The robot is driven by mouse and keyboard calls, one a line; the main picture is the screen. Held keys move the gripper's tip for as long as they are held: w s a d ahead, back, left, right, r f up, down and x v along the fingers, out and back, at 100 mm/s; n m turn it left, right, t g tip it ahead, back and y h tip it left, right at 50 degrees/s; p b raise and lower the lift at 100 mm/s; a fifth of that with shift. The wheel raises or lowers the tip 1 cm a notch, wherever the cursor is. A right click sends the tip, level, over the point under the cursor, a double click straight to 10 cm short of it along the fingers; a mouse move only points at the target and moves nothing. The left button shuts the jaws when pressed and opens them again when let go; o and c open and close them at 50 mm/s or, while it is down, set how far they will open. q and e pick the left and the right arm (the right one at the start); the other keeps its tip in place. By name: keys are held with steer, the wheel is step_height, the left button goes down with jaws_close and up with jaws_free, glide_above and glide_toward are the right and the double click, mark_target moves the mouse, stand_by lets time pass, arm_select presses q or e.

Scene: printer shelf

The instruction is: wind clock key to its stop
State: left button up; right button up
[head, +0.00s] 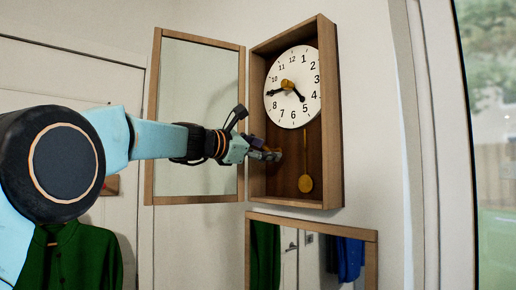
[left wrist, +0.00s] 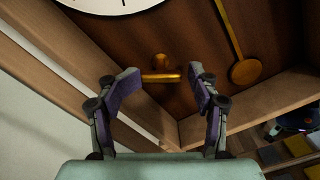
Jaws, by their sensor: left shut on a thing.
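The wall clock (head: 336,150) is a tall wooden case with a white dial (head: 300,112), black hands and a brass boss at the dial's centre. A brass pendulum (head: 306,183) hangs inside, also seen in the left wrist view (left wrist: 246,70). A small brass key (left wrist: 161,77) with a crossbar sticks out from the back panel below the dial. My left gripper (head: 272,155) reaches into the case from the left. In the head view the gripper mostly hides the key. My right gripper is not in view.
A wood-framed glass panel (head: 198,115) stands left of the case, beside my left arm. The case's side walls and bottom ledge (left wrist: 240,105) lie close around the gripper. A framed mirror (head: 312,224) is below. Green clothing (head: 75,258) hangs at lower left.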

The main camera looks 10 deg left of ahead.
arm_select(q)
steer(key=shift+f, duration=0.25)
steer(key=v, duration=1.2)
steer(key=shift+r, duration=0.15)
